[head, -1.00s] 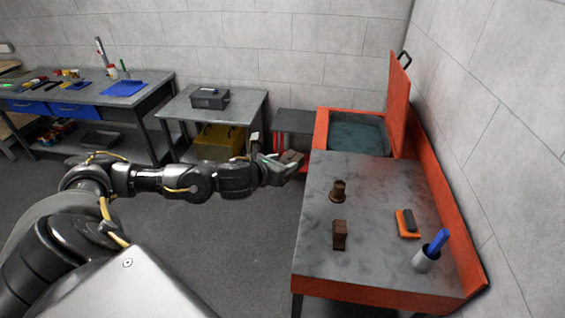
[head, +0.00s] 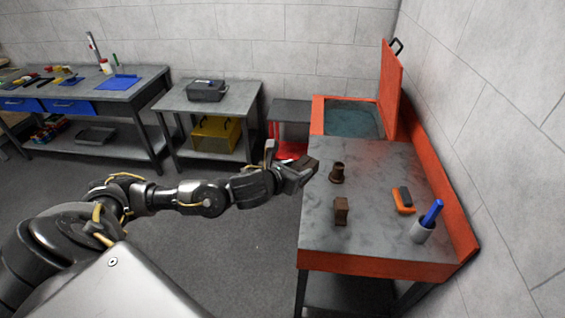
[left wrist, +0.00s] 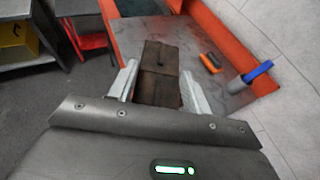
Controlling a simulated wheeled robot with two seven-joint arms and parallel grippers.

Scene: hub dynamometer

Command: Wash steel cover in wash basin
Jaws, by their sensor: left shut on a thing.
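My left gripper (head: 287,165) is shut on a brown, rusty-looking block, which I take to be the steel cover (left wrist: 158,88). In the left wrist view the cover sits between the two pale fingers (left wrist: 158,78). In the head view the cover (head: 311,164) is at the left edge of the orange-framed workbench, partly hidden by the gripper; its height over the top is hard to tell. The wash basin (head: 352,122) holds dark water at the bench's far end, beyond the gripper. Its orange lid (head: 391,82) stands open on the right. My right gripper is not in view.
On the workbench (head: 378,170) stand a brown flanged part (head: 337,173), a brown block (head: 341,211), an orange-and-black brush (head: 403,200) and a cup (head: 422,232) with a blue handle. A wall borders the right. A grey side table (head: 173,101) stands behind; the floor at left is open.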

